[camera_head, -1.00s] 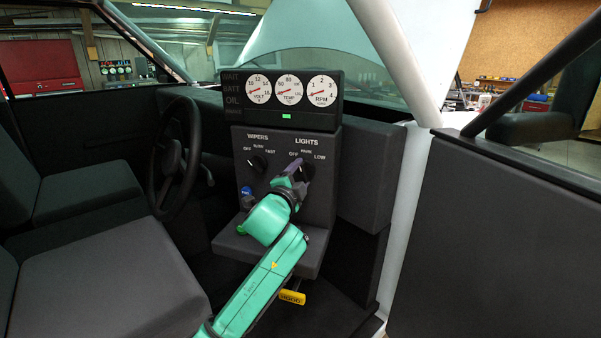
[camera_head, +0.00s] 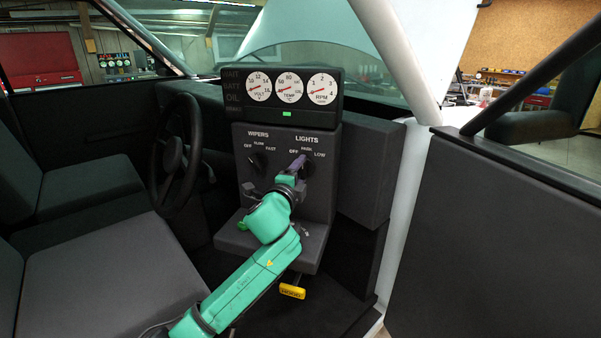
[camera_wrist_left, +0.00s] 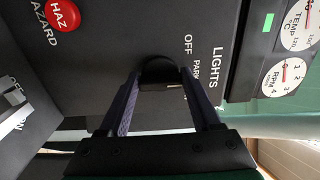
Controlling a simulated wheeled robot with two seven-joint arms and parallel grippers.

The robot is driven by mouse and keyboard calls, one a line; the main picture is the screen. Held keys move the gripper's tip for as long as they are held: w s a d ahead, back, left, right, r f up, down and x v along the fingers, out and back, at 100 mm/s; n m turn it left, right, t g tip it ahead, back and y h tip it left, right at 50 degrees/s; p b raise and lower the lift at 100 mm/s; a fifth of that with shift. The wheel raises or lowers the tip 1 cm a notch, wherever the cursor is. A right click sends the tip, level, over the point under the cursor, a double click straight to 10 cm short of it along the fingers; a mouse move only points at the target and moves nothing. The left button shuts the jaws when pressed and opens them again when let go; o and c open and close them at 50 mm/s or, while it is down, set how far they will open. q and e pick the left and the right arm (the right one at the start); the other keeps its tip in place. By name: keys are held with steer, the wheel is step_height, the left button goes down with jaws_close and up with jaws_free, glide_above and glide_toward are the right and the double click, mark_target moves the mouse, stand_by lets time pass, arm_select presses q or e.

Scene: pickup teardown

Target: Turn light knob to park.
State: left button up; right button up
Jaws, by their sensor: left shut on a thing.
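The black light knob (camera_wrist_left: 158,72) sits on the dark panel under the word LIGHTS, with OFF, PARK and LOW around it. In the head view the knob (camera_head: 308,170) is partly covered by my gripper. My left gripper (camera_head: 301,165) reaches it from the front. In the left wrist view its two fingers (camera_wrist_left: 161,84) are on either side of the knob, shut on it. LOW is readable only in the head view. The knob's exact pointing is hard to tell. My right gripper is not in view.
The wiper knob (camera_head: 257,161) is left of the light knob. Three gauges (camera_head: 288,86) stand above. A red HAZ button (camera_wrist_left: 63,15) shows in the wrist view. The steering wheel (camera_head: 178,155) is at left, and a yellow HOOD handle (camera_head: 292,291) is below.

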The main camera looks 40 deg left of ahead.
arm_select(q)
steer(key=o, duration=1.4)
steer(key=p+v, duration=0.4)
steer(key=v, duration=1)
steer(key=shift+s+d+p, duration=0.1)
steer(key=shift+s+p, duration=0.1)
steer(key=shift+p, duration=0.15)
